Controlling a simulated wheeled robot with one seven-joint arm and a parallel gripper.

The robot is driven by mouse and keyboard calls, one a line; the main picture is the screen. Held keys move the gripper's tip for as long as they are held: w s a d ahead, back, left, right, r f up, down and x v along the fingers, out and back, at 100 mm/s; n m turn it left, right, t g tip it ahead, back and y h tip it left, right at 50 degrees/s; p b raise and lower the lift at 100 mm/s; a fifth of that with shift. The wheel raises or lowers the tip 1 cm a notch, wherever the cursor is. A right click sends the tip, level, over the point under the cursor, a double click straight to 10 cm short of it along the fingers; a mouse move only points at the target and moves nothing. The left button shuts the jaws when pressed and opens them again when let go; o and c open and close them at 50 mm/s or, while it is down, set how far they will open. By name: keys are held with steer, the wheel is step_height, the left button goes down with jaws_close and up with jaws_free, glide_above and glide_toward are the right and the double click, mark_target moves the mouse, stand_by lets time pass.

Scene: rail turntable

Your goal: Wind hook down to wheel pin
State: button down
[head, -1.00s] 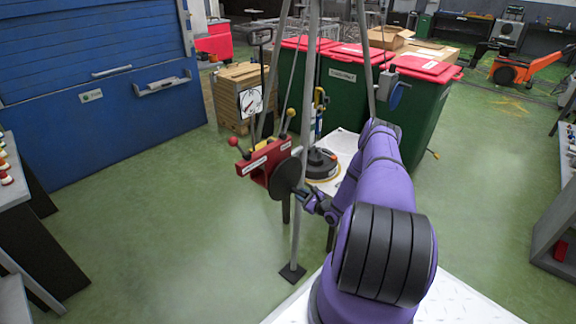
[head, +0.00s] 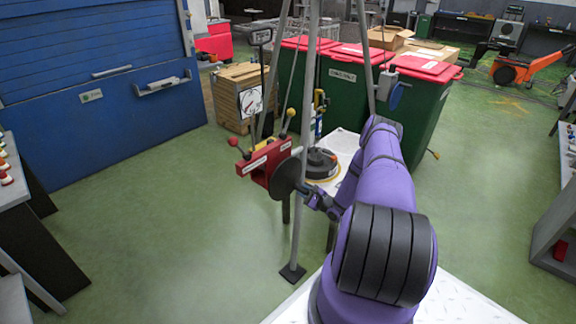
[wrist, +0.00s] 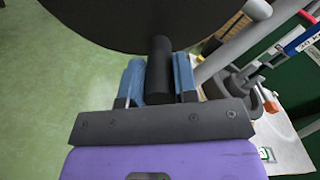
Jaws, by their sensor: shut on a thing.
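A red winch housing (head: 264,163) is fixed to a grey tripod leg. A dark round crank disc (head: 287,177) is on its near side; it fills the top of the wrist view (wrist: 130,18). My gripper (head: 309,197) is at the disc, shut on its black crank handle (wrist: 159,72), between two blue fingers in the wrist view. A small yellow-and-dark hook block (head: 320,101) hangs between the tripod legs. Below it a dark round wheel (head: 321,163) lies on a white table. The hook's tip and the wheel's pin are too small to tell apart.
Tripod legs (head: 301,225) stand close to my arm. Green bins with red lids (head: 418,100) stand behind the white table (head: 345,142). A blue shutter (head: 100,75) is at left. A dial gauge (head: 250,101) stands by wooden crates.

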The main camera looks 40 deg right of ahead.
steer(key=shift+d+r, duration=0.15)
steer(key=shift+d+r+n, duration=0.55)
steer(key=shift+d+n, duration=0.05)
steer(key=shift+n, duration=0.6)
steer(key=shift+w+r, duration=0.1)
steer(key=shift+d+r+n, duration=0.55)
steer(key=shift+r+n, duration=0.1)
steer(key=shift+n, duration=0.55)
steer(key=shift+r, duration=0.15)
steer(key=shift+d+r+n, duration=0.35)
steer(key=shift+r+n, duration=0.35)
steer(key=shift+n, duration=0.5)
steer(key=shift+d+r+n, duration=0.1)
steer(key=shift+r+n, duration=0.8)
steer(key=shift+n, duration=0.3)
